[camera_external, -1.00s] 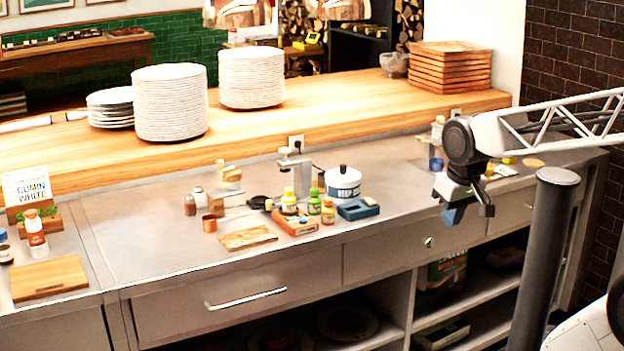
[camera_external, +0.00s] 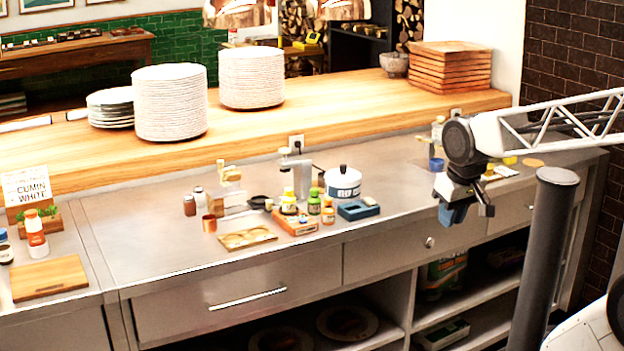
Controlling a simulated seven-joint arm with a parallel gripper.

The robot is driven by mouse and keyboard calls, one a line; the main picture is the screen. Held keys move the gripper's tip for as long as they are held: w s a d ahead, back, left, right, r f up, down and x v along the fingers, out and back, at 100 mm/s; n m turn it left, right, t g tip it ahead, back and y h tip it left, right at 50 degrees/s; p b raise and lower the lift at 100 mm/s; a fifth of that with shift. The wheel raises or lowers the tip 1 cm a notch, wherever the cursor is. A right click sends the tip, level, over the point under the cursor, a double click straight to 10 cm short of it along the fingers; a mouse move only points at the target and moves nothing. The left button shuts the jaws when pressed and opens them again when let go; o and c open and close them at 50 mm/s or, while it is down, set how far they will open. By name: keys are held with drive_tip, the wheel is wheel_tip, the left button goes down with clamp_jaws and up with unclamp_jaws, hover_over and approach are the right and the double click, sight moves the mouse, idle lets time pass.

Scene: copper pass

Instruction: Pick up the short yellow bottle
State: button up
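Small bottles stand in a cluster mid-counter. A short yellow-orange bottle (camera_external: 328,216) stands at the right front of the cluster, beside an orange box. A bottle with a yellow cap (camera_external: 289,203) and a green one (camera_external: 313,203) stand close to its left, at the box. Which one counts as the short yellow bottle is not fully clear at this size. My gripper (camera_external: 470,212) hangs above the counter's front edge, well to the right of the bottles and touching none of them. Its fingers look apart, with nothing seen between them.
A grey tap-like device (camera_external: 298,176) stands behind. A wooden board (camera_external: 247,238) and a copper cup (camera_external: 209,223) lie left. The counter between tray and gripper is clear.

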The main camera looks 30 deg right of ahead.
drive_tip(key=o, duration=1)
drive_tip(key=w+a+r+m, duration=0.1)
drive_tip(key=w+r+m, duration=0.1)
drive_tip(key=w, duration=0.6)
drive_tip(key=w+r+m, duration=0.2)
drive_tip(key=w, duration=0.6)
drive_tip(key=m+g, duration=0.3)
drive_tip(key=m, duration=0.9)
approach(289, 189)
drive_tip(key=f, duration=0.5)
drive_tip(key=shift+s+d, duration=0.2)
drive_tip(key=shift+s, duration=0.15)
drive_tip(key=shift+w+f, duration=0.25)
drive_tip(key=shift+w, duration=0.05)
